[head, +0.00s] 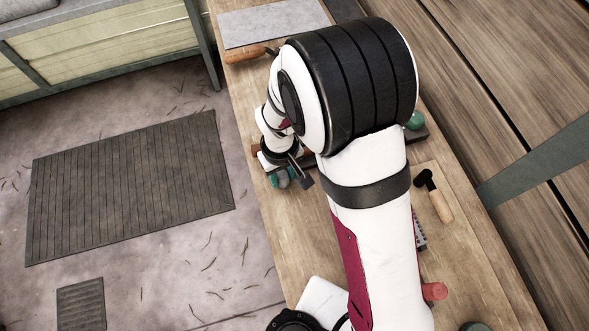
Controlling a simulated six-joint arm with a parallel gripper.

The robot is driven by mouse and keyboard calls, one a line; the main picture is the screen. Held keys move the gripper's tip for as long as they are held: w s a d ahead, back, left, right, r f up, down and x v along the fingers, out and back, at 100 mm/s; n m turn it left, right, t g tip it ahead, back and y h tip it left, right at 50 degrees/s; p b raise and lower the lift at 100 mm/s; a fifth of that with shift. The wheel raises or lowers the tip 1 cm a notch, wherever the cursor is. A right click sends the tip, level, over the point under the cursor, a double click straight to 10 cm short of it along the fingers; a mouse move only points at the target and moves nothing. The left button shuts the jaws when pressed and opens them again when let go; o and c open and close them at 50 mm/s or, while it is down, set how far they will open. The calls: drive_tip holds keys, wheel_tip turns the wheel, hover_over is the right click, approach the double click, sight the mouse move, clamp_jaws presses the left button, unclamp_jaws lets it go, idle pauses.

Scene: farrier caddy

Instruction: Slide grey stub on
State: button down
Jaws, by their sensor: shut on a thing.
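My gripper (291,172) is small in the head view, low over the left edge of the wooden bench (300,235), beyond my large upper arm. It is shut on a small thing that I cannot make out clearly. Dark grey parts show at its tip, but I cannot tell finger from held piece. Teal-green pieces (279,179) sit right beside the tip; I cannot tell whether they touch it. I cannot pick out the grey stub for certain, nor what it fits onto. My arm hides much of the middle of the bench.
A green round thing (415,120) is by a dark block (417,134) right of my arm. A black-headed, wooden-handled hammer (436,199) and a red piece (434,291) lie further down. A grey sheet (272,23) and a wooden handle (245,54) are at the far end.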

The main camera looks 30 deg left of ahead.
drive_tip(key=shift+s+a, duration=0.55)
drive_tip(key=c, duration=0.5)
unclamp_jaws()
wheel_tip(320, 180, up, 16)
drive_tip(key=d+r+m, duration=0.2)
drive_tip(key=d+m, duration=0.2)
drive_tip(key=d, duration=0.4)
drive_tip(key=d+r+m, duration=0.3)
drive_tip(key=d+m, duration=0.2)
drive_tip(key=d, duration=0.4)
drive_tip(key=s+d+f+m+y, duration=0.1)
drive_tip(key=s+d+m, duration=0.6)
drive_tip(key=s, duration=0.2)
drive_tip(key=shift+d+m+y, duration=0.4)
